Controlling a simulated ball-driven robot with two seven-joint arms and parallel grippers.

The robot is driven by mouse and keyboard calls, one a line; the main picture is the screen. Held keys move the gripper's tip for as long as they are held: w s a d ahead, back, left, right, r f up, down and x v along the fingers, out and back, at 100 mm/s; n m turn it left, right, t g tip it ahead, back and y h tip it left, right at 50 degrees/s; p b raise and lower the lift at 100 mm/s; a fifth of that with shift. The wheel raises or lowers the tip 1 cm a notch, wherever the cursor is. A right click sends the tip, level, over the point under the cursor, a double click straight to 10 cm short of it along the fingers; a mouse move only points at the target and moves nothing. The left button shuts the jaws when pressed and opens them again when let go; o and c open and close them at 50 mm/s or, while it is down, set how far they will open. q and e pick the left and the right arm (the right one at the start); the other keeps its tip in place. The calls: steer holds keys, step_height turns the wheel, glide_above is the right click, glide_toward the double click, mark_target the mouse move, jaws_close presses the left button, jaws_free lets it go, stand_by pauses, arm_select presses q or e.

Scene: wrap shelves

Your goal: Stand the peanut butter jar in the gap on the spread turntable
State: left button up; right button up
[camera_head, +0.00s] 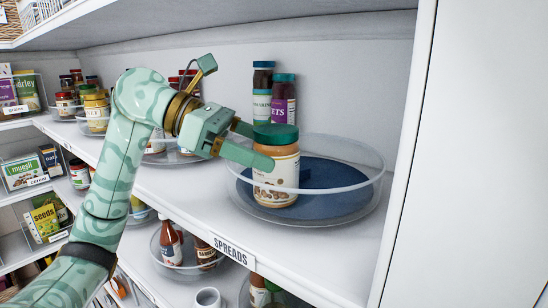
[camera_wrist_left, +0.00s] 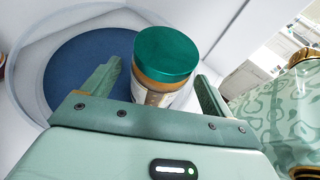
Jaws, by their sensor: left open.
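The peanut butter jar (camera_head: 277,178) has a green lid and a pale label, and stands upright on the spread turntable (camera_head: 345,205). The turntable has a blue base and a clear rim; the jar is at its front left, apparently inside the rim. My left gripper (camera_head: 252,144) reaches in from the left at lid height. It is open, with its fingers on either side of the jar. In the left wrist view, the jar's green lid (camera_wrist_left: 166,55) shows between the two fingers, with visible space beside the left finger. My right gripper is not in view.
A green-labelled jar (camera_head: 262,92) and a purple-labelled jar (camera_head: 284,100) stand behind the peanut butter jar. The turntable's right side is bare. A "SPREADS" label (camera_head: 233,250) is on the shelf edge. A white upright panel (camera_head: 408,150) bounds the shelf at right.

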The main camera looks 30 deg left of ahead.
arm_select(q)
steer(key=b+v, duration=0.2)
steer(key=v, duration=0.7)
steer(key=shift+s+a, duration=0.15)
steer(key=shift+s, duration=0.05)
